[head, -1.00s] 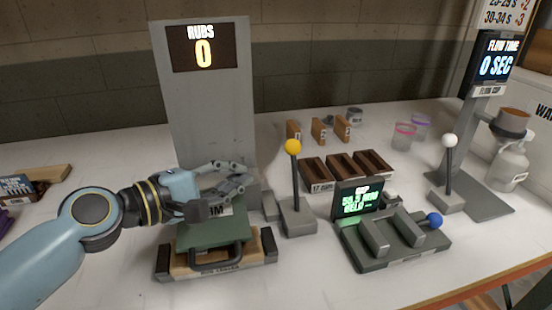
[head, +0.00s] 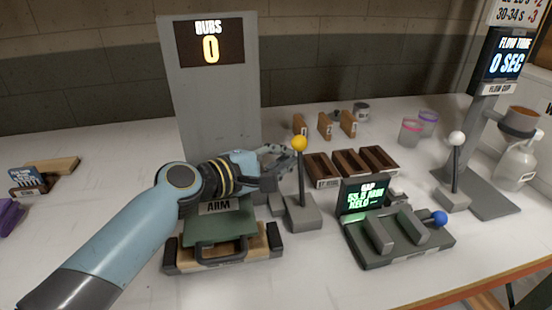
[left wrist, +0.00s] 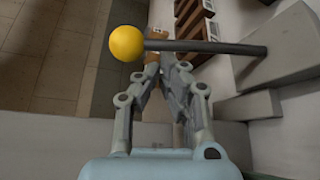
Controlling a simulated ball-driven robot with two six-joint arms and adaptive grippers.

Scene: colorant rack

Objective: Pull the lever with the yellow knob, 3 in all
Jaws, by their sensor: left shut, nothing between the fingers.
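The yellow knob (head: 299,144) tops a dark upright lever rod (head: 302,172) on a grey base block (head: 303,212), right of the grey panel. My left gripper (head: 289,152) is shut and empty, its fingertips right beside the rod just below the knob; I cannot tell whether they touch. In the left wrist view the yellow knob (left wrist: 126,43) and the rod (left wrist: 200,47) lie across the picture just beyond the closed fingertips (left wrist: 163,62). The display on the grey panel (head: 211,42) reads RUBS 0. My right gripper is not in view.
Below my left arm is a wooden-ended rub unit (head: 222,262) with a green plate. To the right are a gauge with a blue knob (head: 438,218), brown trays (head: 350,165), and a white-knobbed lever (head: 457,139) by the flow cup stand. Front table area is clear.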

